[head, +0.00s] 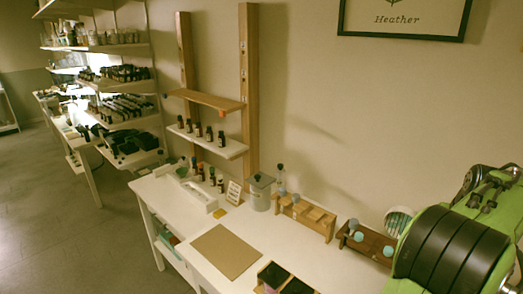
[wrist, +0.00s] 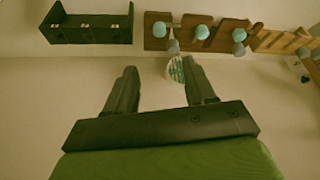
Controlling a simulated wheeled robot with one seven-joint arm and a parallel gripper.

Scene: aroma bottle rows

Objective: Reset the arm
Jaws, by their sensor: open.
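My gripper (wrist: 160,90) shows in the wrist view with its two dark fingers apart and nothing between them. Its fingers point toward a pale surface and wooden racks at the top of that view. In the head view my green and black arm fills the lower right, and the fingers are hidden there. A round striped item (wrist: 176,70) appears close beside the right finger in the wrist view; whether they touch I cannot tell. It seems to be the ribbed white item (head: 399,220) beside my arm in the head view.
A white table (head: 180,212) holds a brown mat (head: 226,251), a dark-lined box (head: 272,277), a grey canister (head: 261,192) and wooden racks (head: 305,217) (head: 366,243). Small bottles stand on a wall shelf (head: 231,147). Shelving (head: 120,118) stands at the left. Open floor (head: 70,220) lies left of the table.

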